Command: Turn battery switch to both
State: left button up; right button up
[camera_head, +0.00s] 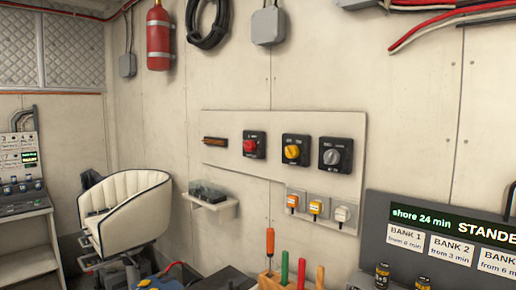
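A pale panel (226,163) on the wall carries three black rotary switches in a row. The left one has a red knob (250,146), the middle one a yellow knob (292,151) and the right one a grey knob (332,156). Their labels are too small to read, so I cannot tell which is the battery switch or which position each knob points to. Neither of my grippers shows in the head view, and nothing covers the three knobs.
Upright tool handles (285,268) stand in a wooden block (266,284) below. A display board (435,235) stands at right, a small shelf (213,211) and white seat (123,210) at left. The space before the panel looks clear.

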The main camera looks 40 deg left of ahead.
aim_at(249, 146)
jog(key=j+z, duration=0.1)
jog(key=j, duration=1.3)
jog(key=i, duration=0.05)
